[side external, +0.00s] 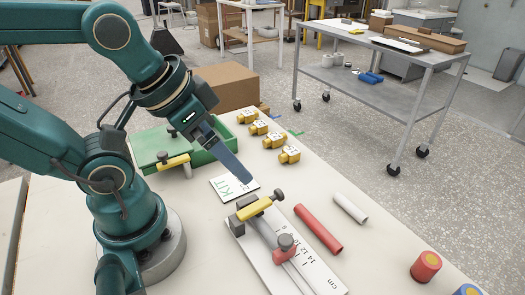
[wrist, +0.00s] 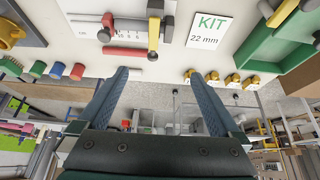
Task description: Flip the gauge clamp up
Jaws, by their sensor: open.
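The gauge (side external: 315,265) is a white board with a cm scale and a rail, at the lower middle of the side view. Its clamp has a yellow lever (side external: 254,208) with dark knobs, lying low across the gauge's far end. In the wrist view the lever (wrist: 153,35) shows at the top middle. A red stop (side external: 284,246) sits on the rail; it also shows in the wrist view (wrist: 105,28). My gripper (side external: 243,176) is above the table, behind and left of the clamp, apart from it. In the wrist view its blue fingers (wrist: 158,76) are spread and empty.
A red tube (side external: 318,229) and a white tube (side external: 350,208) lie right of the gauge. A KIT 22 mm card (side external: 233,187) lies under the gripper. A green box (side external: 205,150) with another yellow lever (side external: 173,162) and several brass fittings (side external: 274,140) stand behind. Capped cylinders (side external: 426,266) stand at right.

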